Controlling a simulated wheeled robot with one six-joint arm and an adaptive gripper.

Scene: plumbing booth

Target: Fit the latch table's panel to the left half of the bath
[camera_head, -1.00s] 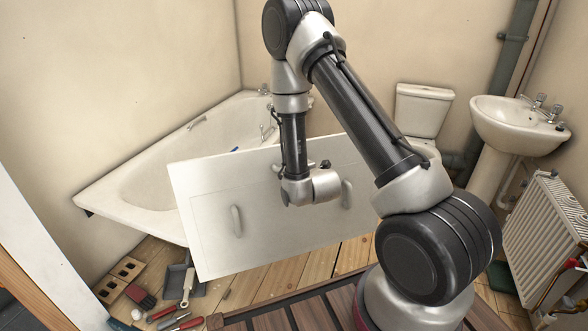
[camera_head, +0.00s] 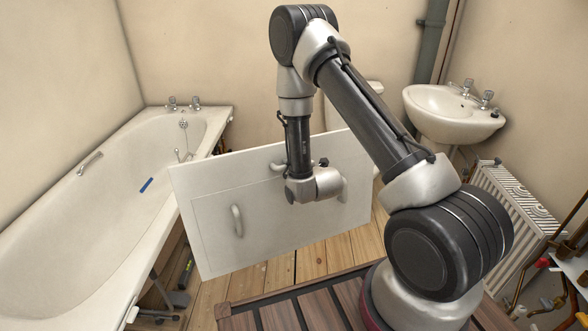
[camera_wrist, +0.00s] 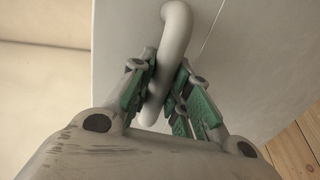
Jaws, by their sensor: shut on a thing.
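A white panel (camera_head: 272,238) with a cupboard-like inset and pull handles hangs tilted in front of me, above the floorboards. My gripper (camera_wrist: 160,88) is shut on one of its curved white handles (camera_wrist: 176,32) in the wrist view; in the head view, my wrist hides this grasp. Another handle (camera_head: 236,221) is free on the panel's left part. The white bath (camera_head: 100,215) runs along the left wall, with taps at its far end. Its near side is open underneath. The panel's left edge overlaps the bath's side in the picture, but I cannot tell whether they touch.
A blue object (camera_head: 146,186) lies in the bath. A green-and-black tool (camera_head: 186,268) and dark items lie under the bath's edge. A washbasin (camera_head: 452,115) and a radiator (camera_head: 510,220) stand right. The toilet is mostly hidden behind my arm. Floorboards (camera_head: 310,262) show below the panel.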

